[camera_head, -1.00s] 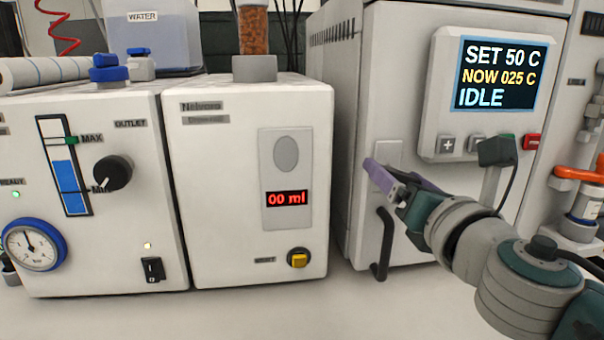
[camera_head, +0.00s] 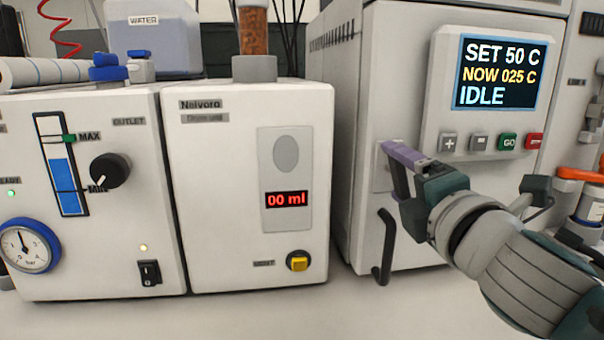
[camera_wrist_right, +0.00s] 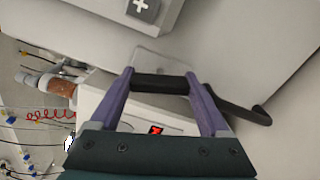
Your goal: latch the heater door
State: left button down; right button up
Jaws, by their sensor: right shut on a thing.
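The heater is the tall white unit at the right of the head view, and its door (camera_head: 362,225) looks flush with the front. A grey latch plate (camera_head: 382,172) sits on the door, largely behind my right gripper (camera_head: 394,158). In the right wrist view, a dark latch lever (camera_wrist_right: 160,84) lies across between the two purple fingers of the right gripper (camera_wrist_right: 160,88), in front of the plate (camera_wrist_right: 152,57). The gripper is shut on this lever. Whether the latch is engaged cannot be told. My left gripper is not in view.
A black door handle (camera_head: 384,250) sits just below the latch and shows beside the fingers in the wrist view (camera_wrist_right: 235,106). The heater display (camera_head: 499,74) reads IDLE, with buttons under it. A white dosing unit (camera_head: 225,240) stands to the left.

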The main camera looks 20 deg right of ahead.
jog(key=shift+m, duration=1.7)
jog(key=o, duration=1.2)
jog(key=v, duration=1)
jog(key=shift+b, duration=0.4)
